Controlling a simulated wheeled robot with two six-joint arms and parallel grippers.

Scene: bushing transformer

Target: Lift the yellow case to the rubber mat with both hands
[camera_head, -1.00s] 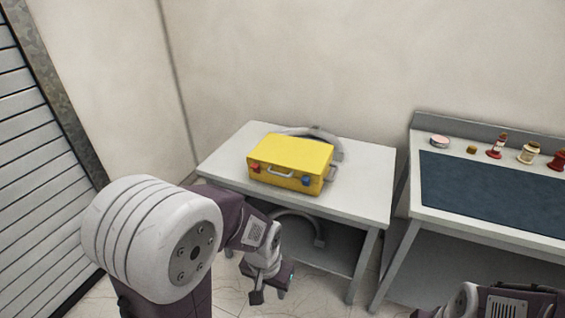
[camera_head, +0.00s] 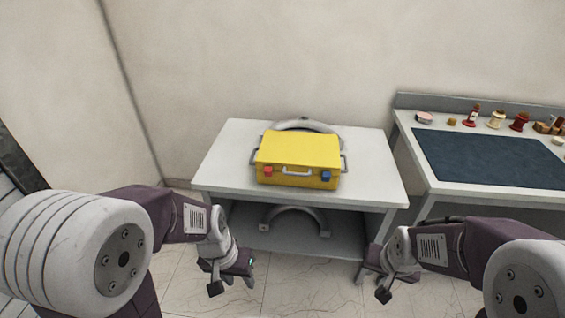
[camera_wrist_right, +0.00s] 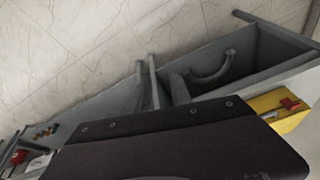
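The yellow case (camera_head: 298,152) stands on the white table (camera_head: 225,165) in the middle of the head view. It has a front handle, a red and a blue latch, and a grey handle on each side. Part of it shows at the right edge of the right wrist view (camera_wrist_right: 278,105). The dark blue rubber mat (camera_head: 485,157) lies on the workbench to the right. My left gripper (camera_head: 232,284) is open and empty, in front of and below the table's left part. My right gripper (camera_head: 373,284) looks open and empty, below the table's front right corner. Neither touches the case.
A grey curved part (camera_head: 305,124) lies behind the case, and another (camera_head: 296,218) is on the lower shelf. Small jars and bottles (camera_head: 497,118) line the back of the workbench (camera_head: 410,130). A gap separates the two tables. The mat is clear.

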